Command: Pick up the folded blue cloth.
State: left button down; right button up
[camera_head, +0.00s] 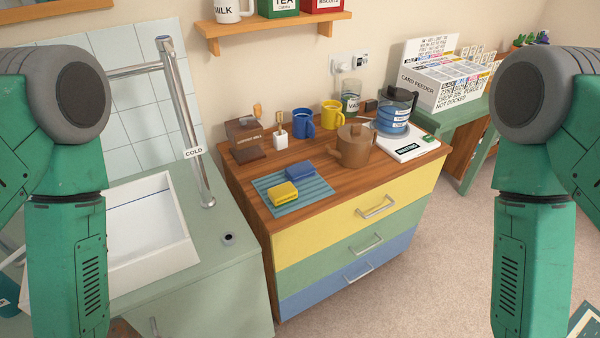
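A small folded blue cloth (301,171) lies at the back right of a ribbed teal mat (315,191) on the wooden top of a drawer chest. A folded yellow cloth or sponge (284,193) lies on the same mat, in front and to the left of the blue one. Nothing covers the blue cloth. My two green arms hang down at the left and right edges of the view. Both grippers are out of frame.
Behind the mat stand a brown box (245,138), a white holder (281,138), a blue mug (303,123) and a yellow mug (332,114). A brown teapot (354,146) and a kettle (394,112) stand to the right. A sink (145,235) with a tall tap (185,125) is at left.

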aim_at(295, 174)
jog(key=i+l, duration=0.25)
jog(key=l, duration=0.2)
jog(key=i+l, duration=0.2)
jog(key=l, duration=0.2)
jog(key=i+l, duration=0.25)
jog(key=l, duration=0.2)
jog(key=i, duration=0.5)
jog(key=l+z, duration=0.05)
